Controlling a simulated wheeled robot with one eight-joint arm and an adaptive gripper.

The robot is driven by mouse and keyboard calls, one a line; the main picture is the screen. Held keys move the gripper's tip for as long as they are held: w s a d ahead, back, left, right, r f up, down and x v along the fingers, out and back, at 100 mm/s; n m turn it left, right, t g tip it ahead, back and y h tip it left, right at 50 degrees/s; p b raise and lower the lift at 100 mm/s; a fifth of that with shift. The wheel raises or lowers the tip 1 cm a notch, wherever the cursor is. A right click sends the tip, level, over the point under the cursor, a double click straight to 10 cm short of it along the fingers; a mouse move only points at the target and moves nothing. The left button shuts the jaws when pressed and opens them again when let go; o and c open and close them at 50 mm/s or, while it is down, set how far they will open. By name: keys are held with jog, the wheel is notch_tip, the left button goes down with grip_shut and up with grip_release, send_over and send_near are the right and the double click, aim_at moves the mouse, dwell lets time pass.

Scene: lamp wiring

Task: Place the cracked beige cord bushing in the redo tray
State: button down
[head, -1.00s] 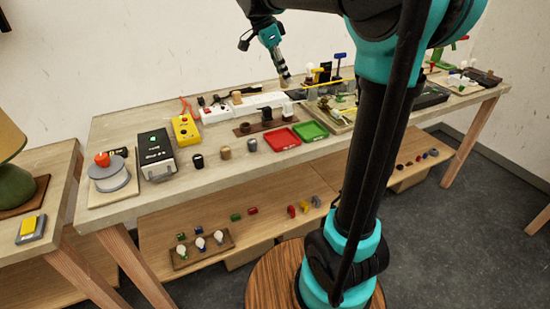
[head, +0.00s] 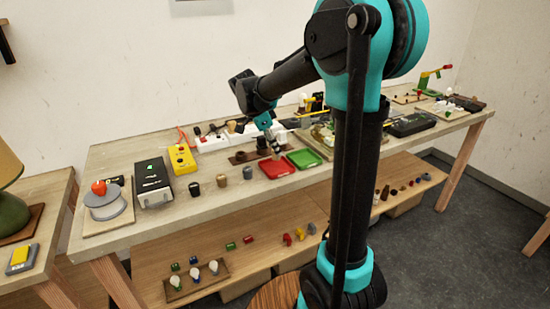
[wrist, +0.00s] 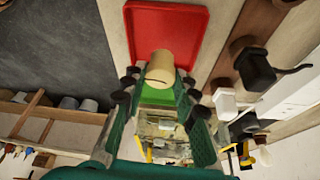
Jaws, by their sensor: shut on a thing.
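The beige cord bushing (wrist: 160,68) is between the fingers of my gripper (wrist: 158,82) in the wrist view. A short dark line, like a crack, shows near its lower edge. My gripper is shut on it. The red tray (wrist: 200,18) lies behind the bushing in the wrist view. In the head view my gripper (head: 275,150) is at the back edge of the red tray (head: 278,168). The bushing is too small to make out there. Whether it touches the tray, I cannot tell. Any writing on the tray is not legible.
A green tray (head: 304,158) lies right of the red one. Several small cylinders, such as a grey one (head: 248,173), stand to its left. A brown strip (head: 240,158) with dark fittings lies behind. A black box (head: 152,185) and yellow box (head: 183,160) stand farther left.

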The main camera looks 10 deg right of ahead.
aim_at(273, 154)
jog(key=shift+f, duration=2)
jog(key=shift+f, duration=0.15)
jog(key=c, duration=1.2)
grip_release()
jog(key=v, duration=1.2)
jog(key=shift+d+r, duration=0.1)
jog(key=shift+r, duration=0.15)
